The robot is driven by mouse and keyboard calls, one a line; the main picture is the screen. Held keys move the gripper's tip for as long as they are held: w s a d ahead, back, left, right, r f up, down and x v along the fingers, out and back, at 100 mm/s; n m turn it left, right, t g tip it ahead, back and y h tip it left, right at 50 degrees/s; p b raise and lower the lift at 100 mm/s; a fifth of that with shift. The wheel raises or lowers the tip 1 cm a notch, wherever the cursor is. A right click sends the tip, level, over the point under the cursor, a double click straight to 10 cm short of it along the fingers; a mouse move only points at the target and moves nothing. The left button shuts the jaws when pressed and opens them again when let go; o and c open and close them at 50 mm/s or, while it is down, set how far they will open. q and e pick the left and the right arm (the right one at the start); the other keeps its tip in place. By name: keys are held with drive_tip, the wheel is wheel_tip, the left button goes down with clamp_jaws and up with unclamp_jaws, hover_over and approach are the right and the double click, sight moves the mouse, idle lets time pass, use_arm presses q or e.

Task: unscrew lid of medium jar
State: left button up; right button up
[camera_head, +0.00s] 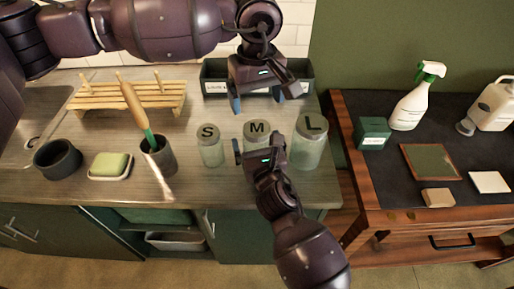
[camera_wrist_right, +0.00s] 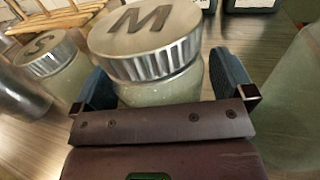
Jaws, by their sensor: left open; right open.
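The medium jar (camera_head: 250,143) stands upright on the counter between the small and large jars, its lid (camera_head: 257,129) marked M. The lid also shows large in the right wrist view (camera_wrist_right: 146,38), seated on the glass jar (camera_wrist_right: 163,88). My right gripper (camera_head: 259,152) is open, with one finger on each side of the medium jar's body below the lid; I cannot tell whether they touch the glass. My left gripper (camera_head: 257,98) is open and empty above and behind the medium jar. Part of the jar is hidden by the right gripper.
The small jar (camera_head: 210,149) stands to the left and the large jar (camera_head: 308,147) close to the right. Behind is a dark box (camera_head: 215,77). A brush cup (camera_head: 158,160), soap dish (camera_head: 111,166) and wooden rack (camera_head: 130,97) occupy the left counter. A side table (camera_head: 390,221) is at right.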

sight(257, 128)
drive_tip(key=c, duration=1.7)
use_arm(q)
drive_tip(key=m, duration=0.7)
use_arm(e)
drive_tip(key=shift+c, duration=0.2)
use_arm(q)
drive_tip(key=m, duration=0.6)
drive_tip(key=shift+m, duration=0.3)
drive_tip(key=shift+f, duration=4)
drive_tip(key=c, duration=0.9)
drive_tip(key=n, duration=0.5)
drive_tip(key=shift+c, duration=0.2)
drive_tip(key=n, duration=0.5)
